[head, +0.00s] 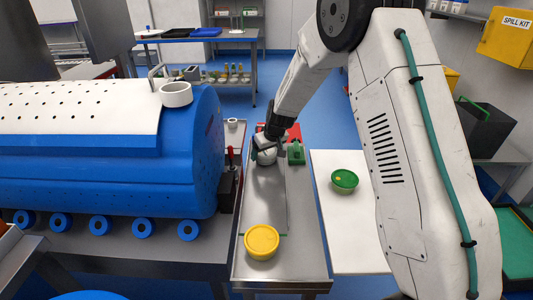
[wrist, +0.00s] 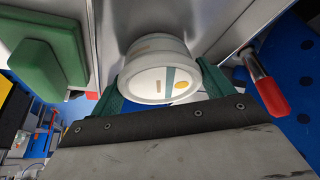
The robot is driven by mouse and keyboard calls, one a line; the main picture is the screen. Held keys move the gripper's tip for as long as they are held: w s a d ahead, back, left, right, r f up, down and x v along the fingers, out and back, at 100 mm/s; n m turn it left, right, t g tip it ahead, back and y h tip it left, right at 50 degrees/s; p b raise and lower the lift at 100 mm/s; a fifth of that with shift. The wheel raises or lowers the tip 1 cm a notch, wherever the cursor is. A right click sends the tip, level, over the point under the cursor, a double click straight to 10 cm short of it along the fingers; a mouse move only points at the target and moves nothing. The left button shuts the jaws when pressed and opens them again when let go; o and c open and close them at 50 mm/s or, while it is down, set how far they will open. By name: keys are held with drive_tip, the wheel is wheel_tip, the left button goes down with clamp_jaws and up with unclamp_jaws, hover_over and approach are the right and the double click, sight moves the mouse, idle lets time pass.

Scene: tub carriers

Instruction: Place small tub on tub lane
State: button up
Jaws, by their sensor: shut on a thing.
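The small tub (wrist: 163,68) is white with a round lid bearing orange and teal marks. In the wrist view it sits between the green fingers of my gripper (wrist: 160,92), which is shut on it. In the head view the white tub (head: 266,157) and my gripper (head: 262,148) are at the far end of a long grey metal strip (head: 264,200), which looks like the tub lane. I cannot tell whether the tub touches the strip. A yellow-lidded tub (head: 262,241) stands at the strip's near end.
A green block-like object (head: 296,153) stands close right of the held tub; a red item lies behind. A big blue tank (head: 130,160) borders the left. The strip's middle is clear.

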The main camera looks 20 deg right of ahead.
drive_tip(key=shift+f, duration=0.3)
drive_tip(key=o, duration=0.9)
drive_tip(key=shift+f, duration=0.15)
